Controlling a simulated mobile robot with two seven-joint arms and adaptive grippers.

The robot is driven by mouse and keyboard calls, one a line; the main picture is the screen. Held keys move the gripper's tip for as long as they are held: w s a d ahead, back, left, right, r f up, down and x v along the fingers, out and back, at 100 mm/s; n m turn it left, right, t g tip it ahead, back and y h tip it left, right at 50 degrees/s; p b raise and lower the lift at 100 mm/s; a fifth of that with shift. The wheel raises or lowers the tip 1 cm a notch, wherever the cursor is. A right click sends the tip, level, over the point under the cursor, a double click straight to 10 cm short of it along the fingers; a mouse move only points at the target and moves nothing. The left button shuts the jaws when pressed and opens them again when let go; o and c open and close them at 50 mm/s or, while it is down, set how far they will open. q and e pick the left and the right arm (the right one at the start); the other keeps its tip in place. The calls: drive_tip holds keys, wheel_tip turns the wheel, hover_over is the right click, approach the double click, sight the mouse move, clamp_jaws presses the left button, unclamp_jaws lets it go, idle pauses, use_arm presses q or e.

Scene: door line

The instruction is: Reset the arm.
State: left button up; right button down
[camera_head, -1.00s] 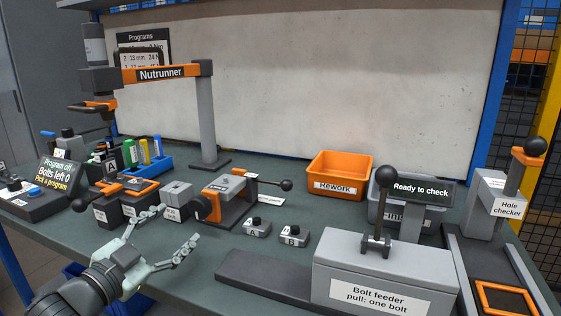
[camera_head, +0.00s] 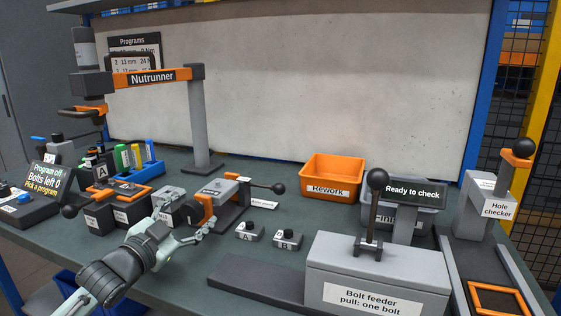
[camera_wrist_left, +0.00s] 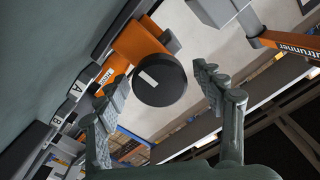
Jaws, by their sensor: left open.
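My left gripper (camera_head: 193,208) is open and shows no object held between its fingers. It reaches in from the lower left, near the grey and orange clamp fixture (camera_head: 222,188) and the small grey blocks beside it. In the left wrist view the two fingers (camera_wrist_left: 160,85) stand wide apart. A round black disc (camera_wrist_left: 160,80) with a pale label shows between them; I cannot tell whether it touches a finger. My right gripper is not in view.
The Nutrunner arm (camera_head: 150,78) stands behind on the left. The bolt feeder (camera_head: 375,275), orange Rework bin (camera_head: 333,178) and hole checker (camera_head: 488,200) stand further right. Bare table lies around the buttons.

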use_arm(q)
drive_tip(key=v, duration=1.2)
drive_tip(key=shift+w+r, duration=0.1)
drive_tip(key=shift+w, duration=0.1)
drive_tip(key=x, duration=1.2)
drive_tip(key=m, duration=0.5)
drive_tip(key=shift+s, duration=0.2)
drive_tip(key=m, duration=0.4)
drive_tip(key=shift+f+m, duration=0.2)
drive_tip(key=shift+m, duration=0.1)
drive_tip(key=m, duration=0.6)
drive_tip(key=shift+f, duration=0.1)
drive_tip(key=m, duration=0.5)
